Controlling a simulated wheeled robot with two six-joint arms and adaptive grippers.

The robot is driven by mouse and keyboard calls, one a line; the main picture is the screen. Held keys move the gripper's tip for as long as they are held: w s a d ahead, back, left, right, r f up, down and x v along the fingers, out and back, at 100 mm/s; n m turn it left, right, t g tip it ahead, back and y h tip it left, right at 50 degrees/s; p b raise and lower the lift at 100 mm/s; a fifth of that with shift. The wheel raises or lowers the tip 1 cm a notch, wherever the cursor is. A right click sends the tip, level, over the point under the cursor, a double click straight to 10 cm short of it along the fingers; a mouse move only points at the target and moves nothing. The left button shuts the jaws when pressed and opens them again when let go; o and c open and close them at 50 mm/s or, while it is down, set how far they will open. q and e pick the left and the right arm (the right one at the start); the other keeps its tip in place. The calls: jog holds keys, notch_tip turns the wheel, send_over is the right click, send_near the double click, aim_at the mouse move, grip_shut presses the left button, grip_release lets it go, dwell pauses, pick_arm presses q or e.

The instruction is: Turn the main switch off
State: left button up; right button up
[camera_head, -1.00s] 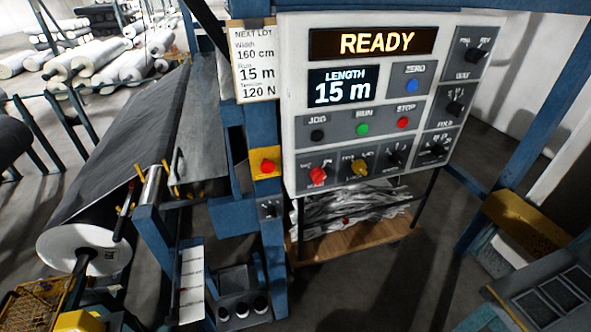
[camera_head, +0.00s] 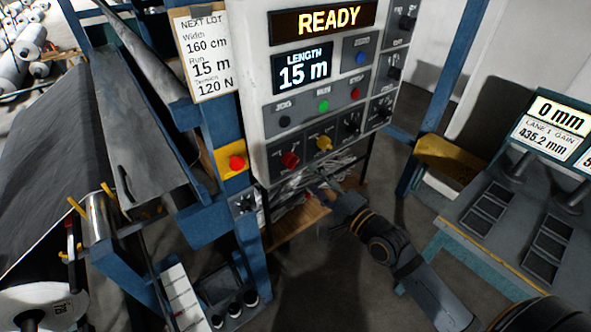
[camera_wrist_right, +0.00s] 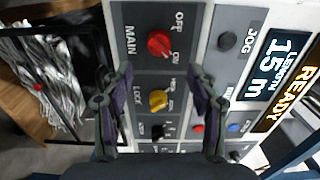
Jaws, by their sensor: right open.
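The red main switch knob (camera_head: 289,160) is at the lower left of the white control panel (camera_head: 256,110). In the right wrist view the red knob (camera_wrist_right: 160,44) sits beside the word MAIN, between the OFF and ON marks. It appears turned towards ON. My right gripper (camera_head: 322,188) is just below the panel's lower edge in the head view. In the right wrist view my right gripper (camera_wrist_right: 158,88) is open and empty, its fingers spread in front of the panel. The red knob lies beyond the fingertips, apart from them. My left gripper is not in view.
A yellow knob (camera_head: 324,143) sits right beside the red one. A red button on a yellow plate (camera_head: 236,162) is on the blue post at left. Green run (camera_head: 323,106) and red stop (camera_head: 355,93) buttons are above. A console (camera_head: 510,200) stands at right.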

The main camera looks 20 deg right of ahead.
aim_at(295, 165)
jog(key=x, duration=0.7)
jog(key=shift+a, duration=0.25)
jog(key=shift+w+a+f, duration=0.1)
jog(key=shift+w, duration=0.4)
jog(key=shift+b, duration=0.3)
jog(key=c, duration=1.2)
